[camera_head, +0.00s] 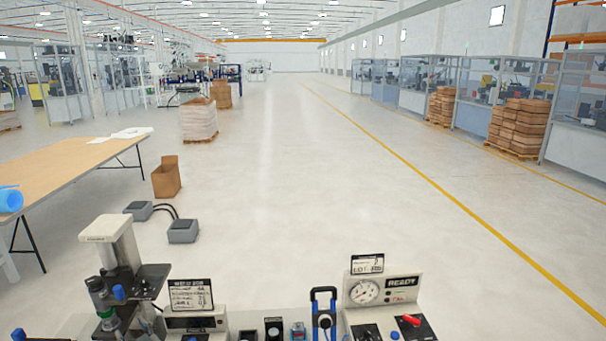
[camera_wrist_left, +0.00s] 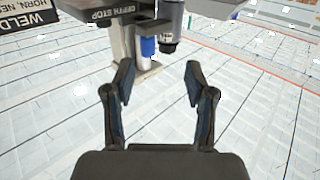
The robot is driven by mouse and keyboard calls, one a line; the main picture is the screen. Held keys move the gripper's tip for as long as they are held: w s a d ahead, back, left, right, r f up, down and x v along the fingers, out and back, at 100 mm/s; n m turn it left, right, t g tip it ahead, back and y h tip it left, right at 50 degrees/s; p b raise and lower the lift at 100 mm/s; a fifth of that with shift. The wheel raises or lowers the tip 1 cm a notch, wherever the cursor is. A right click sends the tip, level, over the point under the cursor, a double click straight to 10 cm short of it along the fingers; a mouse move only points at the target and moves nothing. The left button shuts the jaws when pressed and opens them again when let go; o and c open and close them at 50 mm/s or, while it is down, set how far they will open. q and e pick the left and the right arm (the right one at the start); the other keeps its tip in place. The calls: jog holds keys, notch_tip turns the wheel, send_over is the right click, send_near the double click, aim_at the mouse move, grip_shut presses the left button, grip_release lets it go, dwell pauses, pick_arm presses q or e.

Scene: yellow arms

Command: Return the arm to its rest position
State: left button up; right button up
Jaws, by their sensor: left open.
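My left gripper (camera_wrist_left: 158,82) shows in the left wrist view with its two dark fingers spread apart and nothing between them. Beyond the fingertips is the press-like machine (camera_wrist_left: 122,38), with a label reading "DEPTH STOP", a blue knob and a dark cylinder. The gap between fingers and machine is hard to judge. I cannot make out the left gripper clearly in the head view. My right gripper is in neither view.
A gauge box (camera_head: 382,291) marked "READY", a blue-handled item (camera_head: 324,314) and a sign (camera_head: 190,296) stand along the near bench. A wooden table (camera_head: 62,168) is at left. A cardboard box (camera_head: 167,177) and grey pedals (camera_head: 183,231) are on the floor. The central aisle is clear.

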pick_arm(q)
jog(key=s+d+f+m+g+h, duration=0.1)
jog(key=s+d+f+m+h, duration=0.15)
jog(key=s+f, duration=0.45)
jog(key=s+d+f+m+h, duration=0.2)
jog(key=s+d+f+h, duration=0.1)
jog(key=s+f, duration=0.4)
jog(key=s+d+f+m+g+h, duration=0.4)
jog(key=s+d+f, duration=0.4)
jog(key=s+d, duration=0.35)
jog(key=s+d+f+m+g+h, duration=0.4)
jog(key=s+d+f, duration=0.3)
jog(key=s+d, duration=0.45)
notch_tip(320, 180, down, 25)
jog(key=s+a, duration=0.2)
jog(key=s, duration=0.1)
jog(key=s+a+f+g+b, duration=0.1)
jog(key=s+a+f, duration=0.1)
jog(key=s+f, duration=1.5)
jog(key=shift+s+a+f, duration=0.35)
jog(key=shift+s, duration=0.05)
